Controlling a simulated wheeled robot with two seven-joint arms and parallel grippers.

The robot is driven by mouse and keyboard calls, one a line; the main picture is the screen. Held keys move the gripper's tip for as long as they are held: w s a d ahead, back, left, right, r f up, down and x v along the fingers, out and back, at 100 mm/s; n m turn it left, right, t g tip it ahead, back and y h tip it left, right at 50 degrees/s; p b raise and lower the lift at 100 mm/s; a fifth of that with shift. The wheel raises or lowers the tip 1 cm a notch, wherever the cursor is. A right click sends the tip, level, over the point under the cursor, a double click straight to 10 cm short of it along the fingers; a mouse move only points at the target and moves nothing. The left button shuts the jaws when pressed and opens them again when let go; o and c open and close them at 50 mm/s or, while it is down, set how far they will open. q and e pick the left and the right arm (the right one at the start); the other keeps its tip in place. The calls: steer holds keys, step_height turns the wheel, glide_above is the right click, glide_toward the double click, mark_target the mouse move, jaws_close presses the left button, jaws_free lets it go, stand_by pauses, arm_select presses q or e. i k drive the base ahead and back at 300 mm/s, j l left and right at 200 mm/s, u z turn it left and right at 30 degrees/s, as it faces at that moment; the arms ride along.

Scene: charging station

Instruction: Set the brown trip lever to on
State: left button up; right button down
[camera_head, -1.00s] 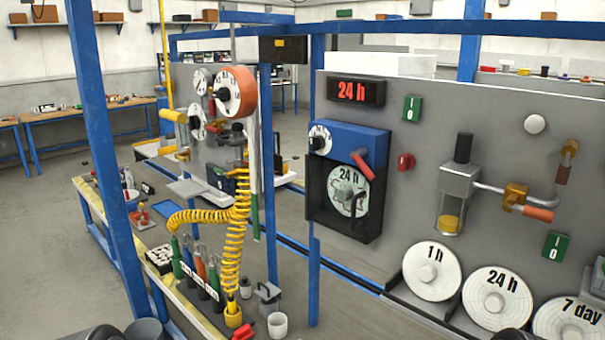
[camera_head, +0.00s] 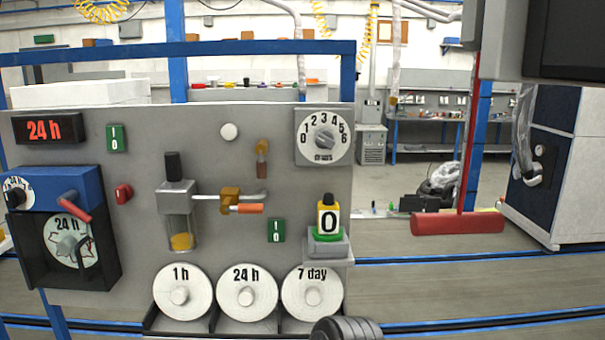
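A small lever (camera_head: 262,158), tan-brown at the top and dark reddish-brown at the bottom, is on the grey panel (camera_head: 210,140) and looks like the brown trip lever. It hangs roughly upright just above the end of a silver pipe. No on or off marking for it is readable. Beside and below it a brass valve (camera_head: 230,198) with an orange handle (camera_head: 249,209) sits on the pipe. Neither of my grippers can be made out. A dark ribbed part at the bottom edge looks like mine.
A numbered dial (camera_head: 324,138) is at the panel's upper right. A yellow-and-black block (camera_head: 327,217) marked 0 stands on a small shelf. White discs (camera_head: 248,292) line the panel's bottom. A blue recorder box (camera_head: 65,220) juts out at left.

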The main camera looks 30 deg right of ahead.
mark_target(261, 170)
steer(key=z, duration=0.85)
steer(key=j, duration=0.5)
steer(key=i, duration=0.05)
